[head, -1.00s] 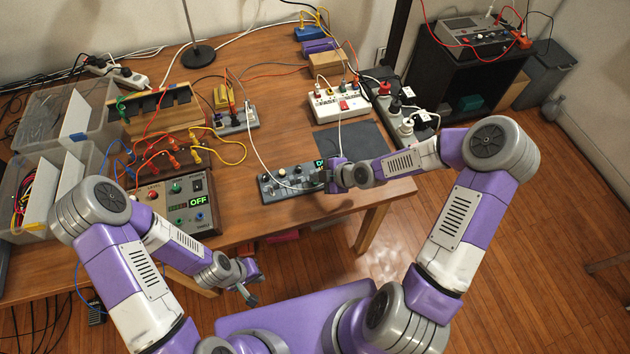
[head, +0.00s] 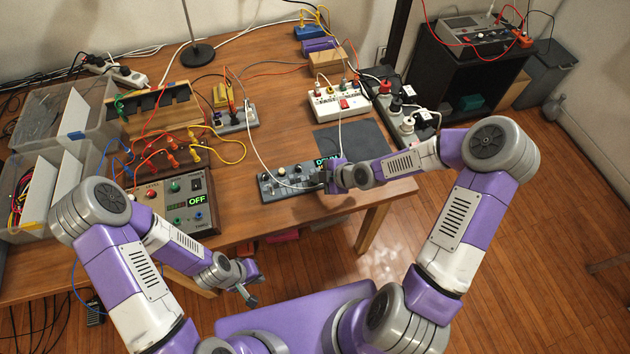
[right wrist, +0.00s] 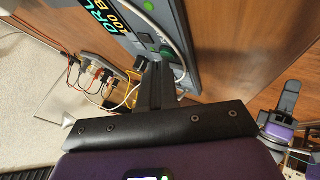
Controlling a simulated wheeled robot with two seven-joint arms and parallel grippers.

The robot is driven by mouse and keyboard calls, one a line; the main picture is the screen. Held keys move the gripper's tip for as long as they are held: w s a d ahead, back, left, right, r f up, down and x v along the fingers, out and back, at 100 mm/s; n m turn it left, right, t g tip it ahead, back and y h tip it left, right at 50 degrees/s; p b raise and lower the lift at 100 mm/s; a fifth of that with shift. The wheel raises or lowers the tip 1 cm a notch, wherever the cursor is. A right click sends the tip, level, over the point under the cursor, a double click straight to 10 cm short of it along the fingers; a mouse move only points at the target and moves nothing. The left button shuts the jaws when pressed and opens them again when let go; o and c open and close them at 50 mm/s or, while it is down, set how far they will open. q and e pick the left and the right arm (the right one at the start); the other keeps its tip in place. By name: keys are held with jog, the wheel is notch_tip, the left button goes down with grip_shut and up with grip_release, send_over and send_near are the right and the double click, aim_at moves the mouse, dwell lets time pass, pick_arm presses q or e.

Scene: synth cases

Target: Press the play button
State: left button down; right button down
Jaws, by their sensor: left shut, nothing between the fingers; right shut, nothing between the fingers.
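A grey control panel (head: 283,184) with knobs and a lit green display (head: 322,163) lies near the table's front edge. In the right wrist view the panel (right wrist: 183,62) has a display (right wrist: 122,18) with green and yellow text, partly cut off, and a small green button (right wrist: 166,50). No play label is readable. My right gripper (head: 325,181) is shut and empty over the panel's right end. Its fingers (right wrist: 158,82) reach close beside the green button; I cannot tell whether they touch the panel. My left gripper (head: 250,294) is shut and empty, low in front of the table.
A box with an OFF display (head: 186,204) stands left of the panel. A white cable (head: 263,160) loops onto the panel. A dark mat (head: 350,140) and a white power box (head: 338,104) lie behind. Bins with cables (head: 40,180) stand at the left.

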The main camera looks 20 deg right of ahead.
aim_at(317, 184)
dwell(0.5)
jog(key=shift+r, duration=0.5)
jog(key=shift+r+p, duration=0.1)
jog(key=shift+p, duration=0.25)
notch_tip(317, 184, up, 6)
jog(key=p, duration=0.4)
